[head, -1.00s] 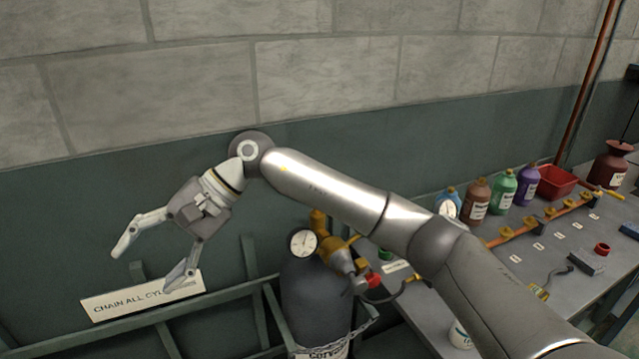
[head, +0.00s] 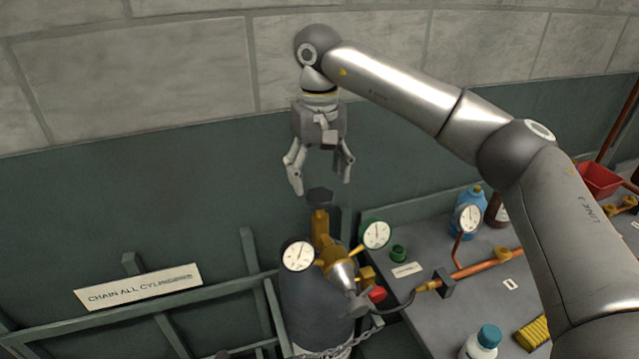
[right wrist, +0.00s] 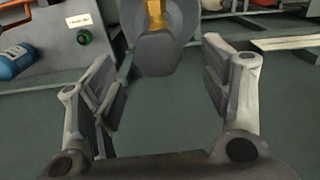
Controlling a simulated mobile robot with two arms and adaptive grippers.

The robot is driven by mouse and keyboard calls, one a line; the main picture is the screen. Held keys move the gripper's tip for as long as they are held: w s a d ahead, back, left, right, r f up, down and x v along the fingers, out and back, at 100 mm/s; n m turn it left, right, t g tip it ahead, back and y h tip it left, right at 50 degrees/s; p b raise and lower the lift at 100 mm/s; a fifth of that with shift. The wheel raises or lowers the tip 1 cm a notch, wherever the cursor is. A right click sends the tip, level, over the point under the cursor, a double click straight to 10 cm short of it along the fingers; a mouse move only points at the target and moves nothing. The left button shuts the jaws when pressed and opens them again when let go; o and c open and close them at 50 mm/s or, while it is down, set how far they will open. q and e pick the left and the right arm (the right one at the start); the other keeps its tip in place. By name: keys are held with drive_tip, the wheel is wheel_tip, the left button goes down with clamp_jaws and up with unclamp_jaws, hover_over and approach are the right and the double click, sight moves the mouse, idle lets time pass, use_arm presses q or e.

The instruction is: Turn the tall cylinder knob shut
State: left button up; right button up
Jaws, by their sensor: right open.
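My right gripper (head: 321,187) points down just above the knob, fingers open. In the right wrist view the knob (right wrist: 158,53) shows between and beyond the open fingers (right wrist: 165,95), touching neither. The cylinder's top shows behind the knob. My left gripper is not in view.
A white gauge (head: 298,255) and a green-rimmed gauge (head: 375,235) flank the valve. The rail (head: 222,296) and sign (head: 138,287) are at left. The grey bench (head: 440,300) at right holds a copper pipe, bottles and a hose. Wall space left of the gripper is clear.

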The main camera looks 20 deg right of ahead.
sight(320, 195)
drive_tip(key=f, duration=0.3)
drive_tip(key=shift+w+d+p, duration=0.25)
drive_tip(key=shift+d+p, duration=0.1)
drive_tip(key=shift+d, duration=0.05)
drive_tip(key=shift+s+a+f, duration=0.1)
drive_tip(key=shift+a+f, duration=0.05)
drive_tip(key=shift+f, duration=0.35)
drive_tip(key=shift+a, duration=0.1)
drive_tip(key=shift+f, duration=0.1)
drive_tip(key=shift+c, duration=0.7)
drive_tip(key=c, duration=0.9)
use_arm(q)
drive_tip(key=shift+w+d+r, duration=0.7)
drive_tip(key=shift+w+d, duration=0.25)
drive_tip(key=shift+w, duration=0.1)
